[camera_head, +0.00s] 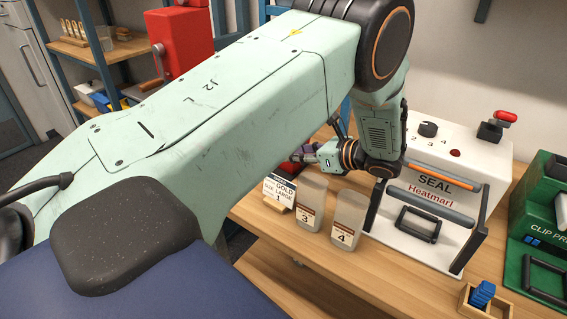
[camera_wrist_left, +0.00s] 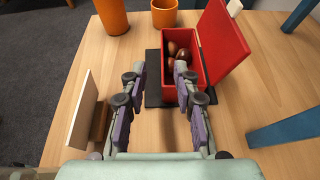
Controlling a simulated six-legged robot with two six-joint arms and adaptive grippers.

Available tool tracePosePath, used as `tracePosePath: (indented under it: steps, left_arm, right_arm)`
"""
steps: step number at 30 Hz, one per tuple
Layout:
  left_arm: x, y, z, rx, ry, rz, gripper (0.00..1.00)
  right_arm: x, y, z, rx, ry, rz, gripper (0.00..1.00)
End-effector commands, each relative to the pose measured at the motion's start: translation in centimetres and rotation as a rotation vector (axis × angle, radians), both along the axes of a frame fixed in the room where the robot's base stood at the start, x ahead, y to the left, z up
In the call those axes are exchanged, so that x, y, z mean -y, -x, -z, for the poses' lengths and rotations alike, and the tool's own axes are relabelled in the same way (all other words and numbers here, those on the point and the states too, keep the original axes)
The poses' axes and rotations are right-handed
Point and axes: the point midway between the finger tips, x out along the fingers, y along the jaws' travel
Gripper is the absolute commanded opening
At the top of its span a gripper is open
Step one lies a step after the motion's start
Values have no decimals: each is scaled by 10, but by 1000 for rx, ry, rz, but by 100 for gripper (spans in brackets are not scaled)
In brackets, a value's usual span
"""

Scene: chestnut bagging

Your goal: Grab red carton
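The red carton (camera_wrist_left: 181,98) shows in the left wrist view as an open box with its lid (camera_wrist_left: 222,45) swung out to the right. Several brown chestnuts (camera_wrist_left: 178,52) lie inside. It stands on a dark mat (camera_wrist_left: 153,88) on the wooden table. My left gripper (camera_wrist_left: 159,68) is open, its two purple-padded fingers apart with nothing between them. In the picture the right finger overlaps the carton's near part, and the left finger is left of it; I cannot tell about contact. In the head view my left gripper (camera_head: 303,154) is small and partly hidden by my arm.
Two orange cups (camera_wrist_left: 112,14) (camera_wrist_left: 165,13) stand beyond the carton. A white sealing machine (camera_head: 440,160) stands right of my arm. Blue posts (camera_wrist_left: 285,128) flank the table at right.

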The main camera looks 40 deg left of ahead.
Motion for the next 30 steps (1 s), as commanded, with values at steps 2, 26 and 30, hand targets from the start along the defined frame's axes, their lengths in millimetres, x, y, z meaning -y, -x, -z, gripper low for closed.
tracePosePath:
  steps: [2,26,30]
  left_arm:
    - [0,0,7,0,0,0,30]
    - [-74,1,32,0,0,-1,30]
    - [-74,1,32,0,0,0,30]
  right_arm:
    - [0,0,7,0,0,0,0]
    - [0,0,16,1,0,0,0]
    - [0,0,16,1,0,0,0]
